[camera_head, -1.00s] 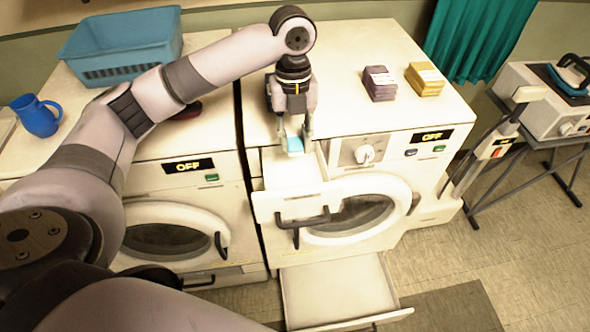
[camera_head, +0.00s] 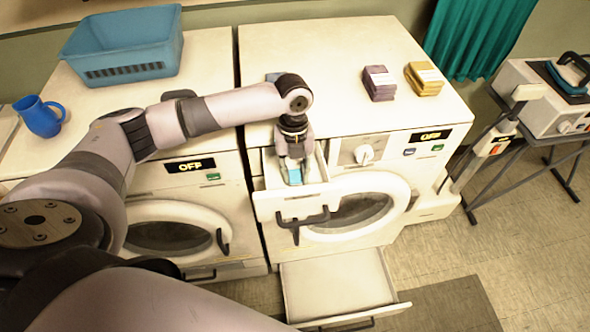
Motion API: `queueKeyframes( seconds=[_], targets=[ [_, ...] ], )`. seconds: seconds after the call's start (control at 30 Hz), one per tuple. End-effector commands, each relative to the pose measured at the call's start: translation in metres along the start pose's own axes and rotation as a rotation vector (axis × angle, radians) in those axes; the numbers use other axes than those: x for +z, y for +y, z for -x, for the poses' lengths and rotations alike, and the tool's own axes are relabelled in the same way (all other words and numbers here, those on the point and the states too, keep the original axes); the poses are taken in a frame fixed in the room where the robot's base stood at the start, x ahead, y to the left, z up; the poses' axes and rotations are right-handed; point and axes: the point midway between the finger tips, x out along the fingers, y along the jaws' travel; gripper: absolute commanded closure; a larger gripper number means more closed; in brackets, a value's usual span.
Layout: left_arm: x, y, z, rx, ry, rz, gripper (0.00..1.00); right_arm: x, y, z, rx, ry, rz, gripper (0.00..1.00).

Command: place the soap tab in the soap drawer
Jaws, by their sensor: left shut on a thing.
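The soap tab (camera_head: 295,176) is a small light-blue block. My left gripper (camera_head: 294,180) points down and is shut on it. The gripper and tab are at the open soap drawer (camera_head: 272,202), a white pull-out drawer with a dark handle at the top left of the right machine's front. The tab appears within the drawer's outline, low between its walls; whether it touches the drawer floor cannot be told. My right gripper is not in view.
Purple (camera_head: 379,83) and yellow (camera_head: 424,79) stacks sit on the right machine. A blue basket (camera_head: 122,42) and blue jug (camera_head: 38,116) stand on the left machine. A lower white drawer (camera_head: 338,288) is pulled out near the floor.

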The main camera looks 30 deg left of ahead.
Motion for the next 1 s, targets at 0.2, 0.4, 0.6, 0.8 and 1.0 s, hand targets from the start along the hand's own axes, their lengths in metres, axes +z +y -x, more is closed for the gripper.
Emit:
queueKeyframes(
  seconds=[0.2,0.4,0.6,0.8,1.0],
  targets=[
    [0.000,0.000,-0.003,0.000,0.000,0.000,0.72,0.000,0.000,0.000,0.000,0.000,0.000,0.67],
    [0.000,0.000,-0.003,0.000,0.000,0.000,0.59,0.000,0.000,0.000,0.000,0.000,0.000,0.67],
    [0.000,0.000,-0.002,0.000,0.000,0.000,0.54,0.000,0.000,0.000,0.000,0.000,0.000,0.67],
    [0.000,0.000,0.000,-0.001,-0.001,0.000,0.54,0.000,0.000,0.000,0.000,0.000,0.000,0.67],
    [0.001,0.000,0.022,-0.003,-0.004,0.000,0.54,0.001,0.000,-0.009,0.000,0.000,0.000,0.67]
  ],
)
